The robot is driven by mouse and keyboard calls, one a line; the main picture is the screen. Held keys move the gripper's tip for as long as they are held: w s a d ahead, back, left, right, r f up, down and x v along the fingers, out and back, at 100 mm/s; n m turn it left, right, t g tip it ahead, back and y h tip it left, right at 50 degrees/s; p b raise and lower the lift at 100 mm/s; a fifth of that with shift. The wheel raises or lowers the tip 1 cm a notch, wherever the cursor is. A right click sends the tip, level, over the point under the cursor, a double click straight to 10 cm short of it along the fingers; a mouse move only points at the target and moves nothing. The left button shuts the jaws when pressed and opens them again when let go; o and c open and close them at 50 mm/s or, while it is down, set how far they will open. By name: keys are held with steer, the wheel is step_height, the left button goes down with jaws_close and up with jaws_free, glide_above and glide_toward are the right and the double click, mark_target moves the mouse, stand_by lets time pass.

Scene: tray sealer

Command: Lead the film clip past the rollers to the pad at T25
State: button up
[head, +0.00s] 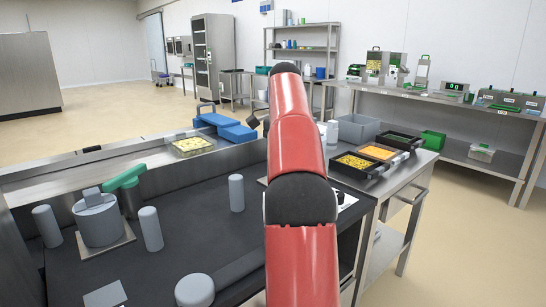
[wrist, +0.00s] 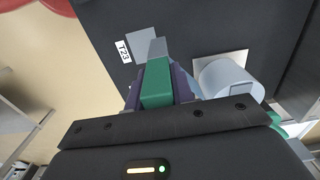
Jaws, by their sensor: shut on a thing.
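My gripper (wrist: 157,85) is shut on a green block, which I take to be the film clip (wrist: 157,82). A grey tip (wrist: 157,47) shows just beyond it. The clip is over the dark deck, beside a light grey pad (wrist: 118,38) with the label T23 (wrist: 124,52). I cannot tell whether it touches the deck. No T25 label is readable. In the head view my arm hides the gripper and the clip. Grey upright rollers (head: 151,229) stand on the deck, with another roller (head: 237,193) left of my arm. A grey pad (head: 105,295) lies at front left.
A grey drum (head: 97,220) and a green lever (head: 125,178) stand at left. The wrist view shows a grey cylinder (wrist: 232,80) on a light plate right of the clip. Food trays (head: 358,163) sit on the side table. Dark deck is open between the left rollers and my arm.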

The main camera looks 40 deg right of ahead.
steer(key=s+a, duration=0.1)
steer(key=a, duration=3.9)
steer(key=shift+s+f, duration=0.2)
stand_by(0.5)
